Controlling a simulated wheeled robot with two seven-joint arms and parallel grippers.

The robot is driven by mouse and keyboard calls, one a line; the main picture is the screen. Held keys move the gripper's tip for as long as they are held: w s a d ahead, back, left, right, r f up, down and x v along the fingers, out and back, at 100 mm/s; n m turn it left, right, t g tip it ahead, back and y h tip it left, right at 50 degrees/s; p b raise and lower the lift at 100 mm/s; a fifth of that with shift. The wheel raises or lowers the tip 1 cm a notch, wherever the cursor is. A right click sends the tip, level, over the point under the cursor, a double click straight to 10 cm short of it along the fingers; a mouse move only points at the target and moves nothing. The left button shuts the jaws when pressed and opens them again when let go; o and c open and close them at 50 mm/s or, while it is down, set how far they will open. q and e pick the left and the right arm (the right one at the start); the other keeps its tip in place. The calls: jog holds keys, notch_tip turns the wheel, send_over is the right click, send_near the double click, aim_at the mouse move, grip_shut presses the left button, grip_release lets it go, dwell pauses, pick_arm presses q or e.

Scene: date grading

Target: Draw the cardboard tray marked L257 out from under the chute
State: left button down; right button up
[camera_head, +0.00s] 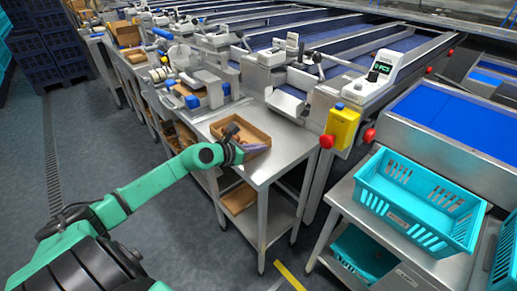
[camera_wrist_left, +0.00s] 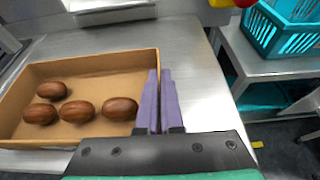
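An open cardboard tray (camera_wrist_left: 95,68) with several brown dates (camera_wrist_left: 75,111) lies on the steel bench; it also shows in the head view (camera_head: 256,126). I cannot read any mark on it. My left gripper (camera_wrist_left: 161,88) is at the tray's right wall in the wrist view, its two purple fingers close together, one on each side of the wall. In the head view the left gripper (camera_head: 233,138) reaches the tray's near side and hides part of it. A metal chute end (camera_wrist_left: 112,12) is just beyond the tray. My right gripper is out of view.
The steel bench (camera_head: 270,165) has bare top right of the tray. A yellow box with red knobs (camera_head: 341,127) stands behind it to the right. A turquoise crate (camera_head: 420,205) sits on another bench at right. More trays lie on lower shelves.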

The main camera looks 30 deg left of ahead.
pick_arm(q)
jog(key=shift+w, duration=0.1)
jog(key=c, duration=1)
grip_release()
jog(key=v, duration=1.4)
jog(key=shift+s+p, duration=0.35)
